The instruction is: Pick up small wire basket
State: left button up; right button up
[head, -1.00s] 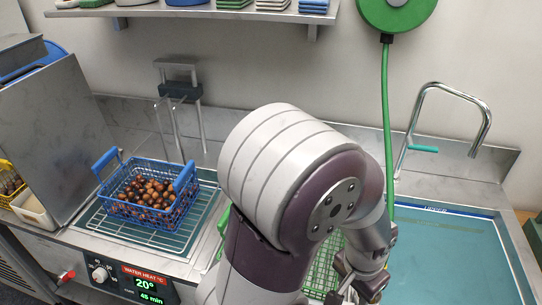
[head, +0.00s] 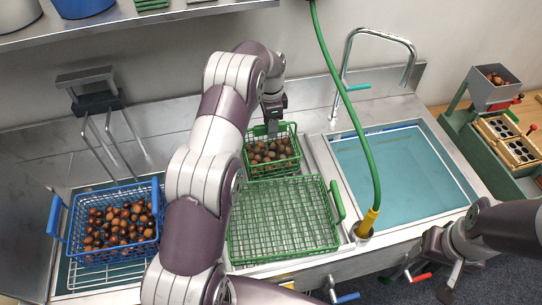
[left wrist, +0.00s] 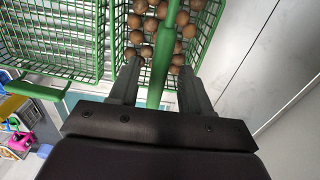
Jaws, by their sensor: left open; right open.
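The small green wire basket (head: 272,170) holds brown chestnuts and stands behind the larger green basket, left of the basin. My left gripper (head: 272,128) is at its back edge, pointing down over the green handle. In the left wrist view the handle (left wrist: 162,60) runs between the two open fingers (left wrist: 155,85), with chestnuts beyond it. The fingers stand apart from the handle on both sides. My right gripper (head: 450,278) is open and empty at the lower right, in front of the counter.
A larger empty green wire basket (head: 283,230) lies in front of the small one. A blue basket (head: 110,255) with chestnuts is at left. A water basin (head: 400,170), tap (head: 350,60) and green hose (head: 350,110) are to the right. A machine (head: 500,140) stands far right.

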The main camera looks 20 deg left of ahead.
pick_arm(q)
jog(key=shift+s+a+f, duration=0.1)
jog(key=shift+a+f, duration=0.1)
jog(key=shift+f, duration=0.25)
jog(key=shift+s+f+b, duration=0.15)
jog(key=shift+f+b, duration=0.5)
jog(key=shift+b, duration=0.15)
jog(key=shift+s+f, duration=0.1)
jog(key=shift+f, duration=0.25)
jog(key=shift+d+f+p, duration=0.15)
jog(key=shift+f+p, duration=0.4)
jog(key=shift+f, duration=0.05)
jog(key=shift+w+f, duration=0.25)
jog(key=shift+f, duration=0.15)
jog(key=shift+s+r, duration=0.1)
jog(key=shift+s, duration=0.05)
grip_shut()
